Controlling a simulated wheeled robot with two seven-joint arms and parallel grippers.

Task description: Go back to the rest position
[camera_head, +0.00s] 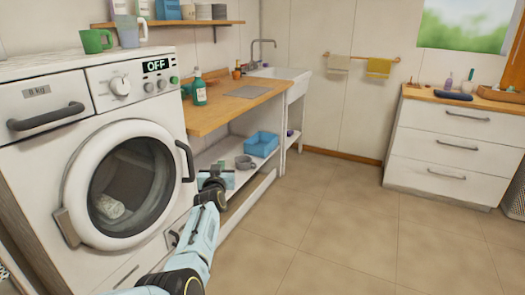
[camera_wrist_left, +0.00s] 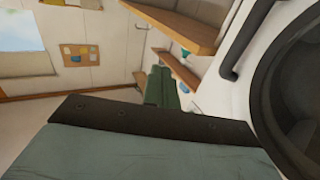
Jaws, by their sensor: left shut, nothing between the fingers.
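My left arm reaches in from the bottom of the head view. Its gripper (camera_head: 214,178) is in front of the lower shelf, just right of the washing machine's door. In the left wrist view the gripper's fingers (camera_wrist_left: 161,88) are together, with nothing between them. The white washing machine (camera_head: 100,75) stands at the left with its round door closed and its display reading OFF. A light cloth-like item (camera_head: 108,206) shows behind the door glass. My right gripper is not in these views.
A wooden counter (camera_head: 215,112) with a green bottle (camera_head: 199,88) adjoins the washer. A blue bin (camera_head: 262,143) and a grey item (camera_head: 244,162) sit on the shelf below. A white drawer cabinet (camera_head: 450,150) stands at the right. The tiled floor (camera_head: 330,225) between is clear.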

